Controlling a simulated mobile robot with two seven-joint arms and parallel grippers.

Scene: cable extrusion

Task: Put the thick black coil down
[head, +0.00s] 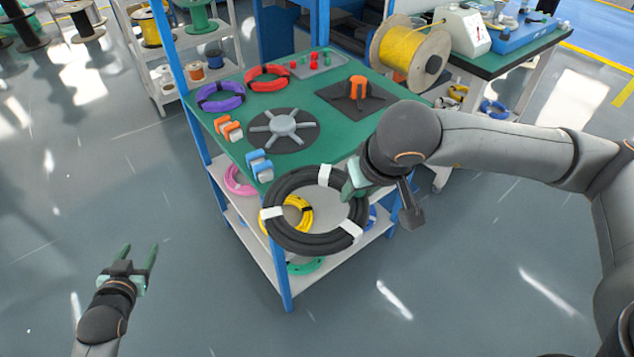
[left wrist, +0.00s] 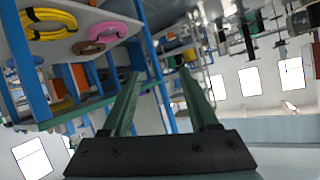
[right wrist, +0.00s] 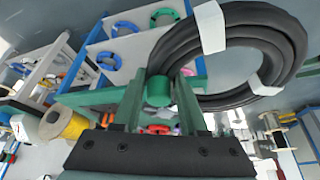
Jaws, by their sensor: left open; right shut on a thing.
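The thick black coil (head: 287,236) has white bands and hangs in my right gripper (head: 352,184), in front of the near edge of the green-topped table (head: 232,153). My right gripper is shut on the coil's right side in the head view. In the right wrist view the coil (right wrist: 270,35) fills the upper right, beyond the fingers (right wrist: 163,97). My left gripper (head: 139,257) is open and empty, low over the floor at the left. Its fingers (left wrist: 158,95) are apart with nothing between them in the left wrist view.
On the tabletop are a purple coil (head: 221,97), a red coil (head: 267,77), a grey spoked holder (head: 283,126), an orange fixture (head: 358,90) and a small tray (head: 318,65). Blue posts (head: 283,271) frame the table. Shelves below hold a yellow coil (head: 299,214) and other coils. Floor at left is clear.

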